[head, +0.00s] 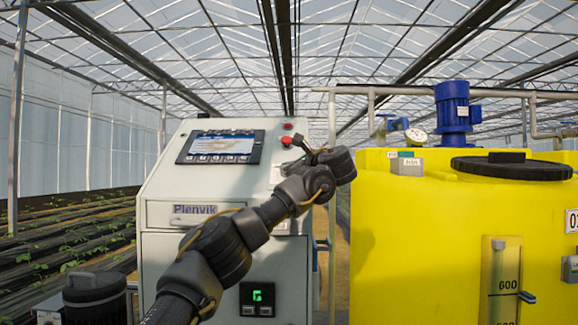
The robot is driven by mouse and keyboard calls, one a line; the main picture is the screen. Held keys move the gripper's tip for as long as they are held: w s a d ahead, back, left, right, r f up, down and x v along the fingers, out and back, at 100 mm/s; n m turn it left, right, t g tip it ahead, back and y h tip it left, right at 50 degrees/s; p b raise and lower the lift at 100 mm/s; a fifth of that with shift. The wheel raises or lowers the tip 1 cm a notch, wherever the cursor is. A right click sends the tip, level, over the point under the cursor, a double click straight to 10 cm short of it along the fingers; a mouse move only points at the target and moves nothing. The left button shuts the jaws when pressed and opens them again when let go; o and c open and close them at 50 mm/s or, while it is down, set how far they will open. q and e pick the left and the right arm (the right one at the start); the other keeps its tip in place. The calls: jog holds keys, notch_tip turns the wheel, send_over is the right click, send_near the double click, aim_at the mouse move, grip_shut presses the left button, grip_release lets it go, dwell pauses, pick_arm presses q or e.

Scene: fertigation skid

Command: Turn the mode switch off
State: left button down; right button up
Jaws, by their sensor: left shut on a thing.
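The mode switch itself is not clearly visible; it seems hidden behind my left gripper's fingertips. My left gripper (297,142) is at the sloped upper right part of the grey control cabinet (165,185), to the right of its screen. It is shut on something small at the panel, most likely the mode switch. A small red part shows at the fingertips; I cannot tell whether it belongs to the switch. My right gripper is not in view.
A screen (220,146) is on the cabinet's sloped face, with a red button (288,126) just above my gripper. A yellow tank (430,230) with a black lid (512,166) and a blue motor (453,108) stands on the right. A black container (95,300) stands at lower left.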

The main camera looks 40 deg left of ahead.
pick_arm(q)
jog(key=shift+f, duration=0.1)
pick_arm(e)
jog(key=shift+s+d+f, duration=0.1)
pick_arm(q)
jog(key=c, duration=1.5)
grip_release()
jog(key=shift+w+a, duration=0.1)
jog(key=shift+c, duration=0.2)
